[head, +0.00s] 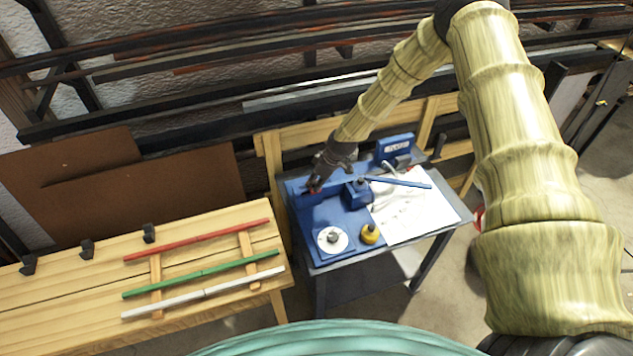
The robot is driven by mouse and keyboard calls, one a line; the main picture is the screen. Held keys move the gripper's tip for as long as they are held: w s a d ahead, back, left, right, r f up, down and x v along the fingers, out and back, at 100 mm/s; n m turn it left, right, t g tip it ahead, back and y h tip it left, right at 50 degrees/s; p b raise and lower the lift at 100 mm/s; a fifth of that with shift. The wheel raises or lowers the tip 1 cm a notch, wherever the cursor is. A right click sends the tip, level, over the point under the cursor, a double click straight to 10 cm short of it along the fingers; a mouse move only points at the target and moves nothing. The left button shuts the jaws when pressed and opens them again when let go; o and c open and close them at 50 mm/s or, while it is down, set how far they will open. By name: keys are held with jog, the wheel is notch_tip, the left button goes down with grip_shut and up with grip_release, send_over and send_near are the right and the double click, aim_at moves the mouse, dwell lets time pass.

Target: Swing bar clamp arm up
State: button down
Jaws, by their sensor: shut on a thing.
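My gripper (315,183) is at the back left of the blue-topped table (325,250), pointing down. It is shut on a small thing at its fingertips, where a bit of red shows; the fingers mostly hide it. Just below the fingertips is a low blue block (308,200). To its right stands a blue fixture (356,192). A long blue bar (400,182) reaches right from the fixture over a white sheet (415,212). I cannot tell which part is the bar clamp arm or how far it is raised.
A round white dial (332,240) and a yellow knob-like thing (370,234) sit near the front edge. A blue labelled box (396,148) stands behind. On the wooden bench (215,225) lie red (200,239), green (205,275) and white (205,293) laths. Metal bars rack the wall.

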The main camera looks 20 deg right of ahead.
jog(key=shift+w, duration=0.1)
jog(key=w+g+b, duration=0.1)
jog(key=g+b, duration=0.1)
jog(key=b, duration=0.1)
jog(key=w+g+b, duration=0.1)
jog(key=g+b, duration=0.1)
jog(key=m+g+b, duration=0.1)
jog(key=g+b, duration=0.1)
jog(key=b, duration=0.1)
jog(key=shift+w+r+b, duration=0.3)
jog(key=shift+w+r, duration=0.1)
jog(key=w+g+b, duration=0.1)
jog(key=b, duration=0.2)
jog(key=g+b, duration=0.2)
jog(key=b, duration=0.1)
jog(key=shift+w+g, duration=0.3)
jog(key=shift+w, duration=0.05)
jog(key=w+g+b, duration=0.1)
jog(key=g+b, duration=0.1)
jog(key=b, duration=0.1)
jog(key=shift+r+m, duration=0.1)
jog(key=shift+m, duration=0.3)
jog(key=shift+b, duration=0.4)
jog(key=shift+r, duration=0.1)
jog(key=c, duration=1.3)
grip_release()
jog(key=shift+a, duration=0.1)
